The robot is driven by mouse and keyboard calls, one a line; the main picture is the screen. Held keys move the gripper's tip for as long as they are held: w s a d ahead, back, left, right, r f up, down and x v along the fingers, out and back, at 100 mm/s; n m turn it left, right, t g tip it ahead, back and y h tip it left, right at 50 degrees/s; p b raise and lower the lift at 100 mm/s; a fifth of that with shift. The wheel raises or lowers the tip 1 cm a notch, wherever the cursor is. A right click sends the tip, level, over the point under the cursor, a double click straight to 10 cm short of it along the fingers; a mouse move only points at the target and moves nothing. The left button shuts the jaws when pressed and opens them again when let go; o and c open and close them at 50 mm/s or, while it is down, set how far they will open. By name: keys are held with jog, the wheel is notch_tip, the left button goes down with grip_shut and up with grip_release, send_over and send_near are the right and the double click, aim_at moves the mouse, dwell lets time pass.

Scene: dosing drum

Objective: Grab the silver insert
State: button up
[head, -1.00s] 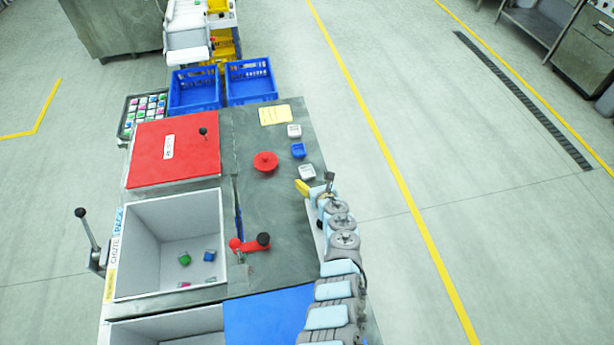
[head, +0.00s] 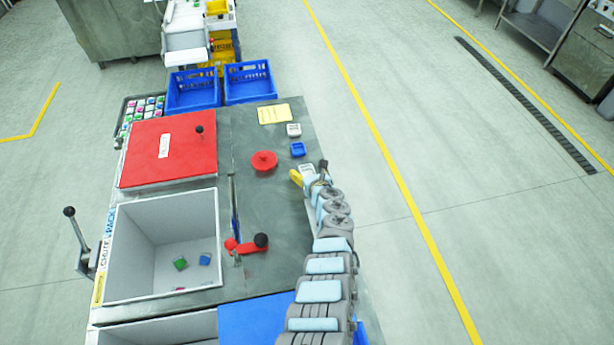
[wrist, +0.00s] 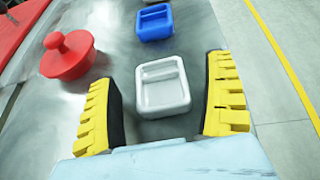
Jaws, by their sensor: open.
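A pale silver square insert (wrist: 163,90) with a recessed top sits on the grey metal worktop. In the wrist view it lies between the two yellow fingers of my gripper (wrist: 165,100), which are apart and not closed on it. In the head view the same insert (head: 307,169) shows just beyond my gripper (head: 303,177), partly covered by it. Another pale insert (head: 293,129) stands farther back, beyond a blue insert (head: 297,149). The blue insert also shows in the wrist view (wrist: 154,24).
A red round knobbed piece (head: 263,161) stands left of the inserts. A red-and-black handle (head: 247,245) stands nearer. A red lid (head: 168,150) and an open grey bin (head: 160,245) are on the left. The worktop's right edge is close to my gripper.

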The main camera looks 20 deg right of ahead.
jog(key=shift+w+f+b, duration=0.35)
jog(key=shift+f+b, duration=0.05)
jog(key=shift+w, duration=0.15)
jog(key=shift+r, duration=0.1)
jog(key=c, duration=1.3)
jog(key=shift+r, duration=0.1)
